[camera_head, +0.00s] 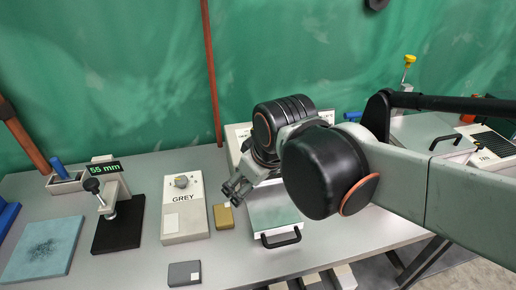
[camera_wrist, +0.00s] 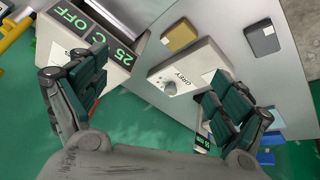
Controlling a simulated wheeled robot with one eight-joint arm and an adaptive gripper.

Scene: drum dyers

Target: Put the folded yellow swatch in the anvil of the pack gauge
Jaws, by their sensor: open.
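The folded yellow swatch (camera_head: 223,216) lies flat on the grey table, just right of the box marked GREY. It also shows in the wrist view (camera_wrist: 180,36), beyond my fingertips. The pack gauge (camera_head: 113,206) stands left of that box, with a black base, a black-knobbed plunger and a display reading 55 mm. No swatch shows on its base. In the wrist view its display (camera_wrist: 201,149) is partly hidden behind a finger. My gripper (camera_head: 236,189) is open and empty, apart from the swatch; the wrist view shows its fingers (camera_wrist: 155,75) spread wide.
The GREY box (camera_head: 184,222) stands between gauge and swatch. A dark grey swatch (camera_head: 184,273) lies near the front edge. A blue pad (camera_head: 43,248) lies at left. A device with a dark handle (camera_head: 281,240) is under my arm; its display reads 25 and OFF (camera_wrist: 90,32).

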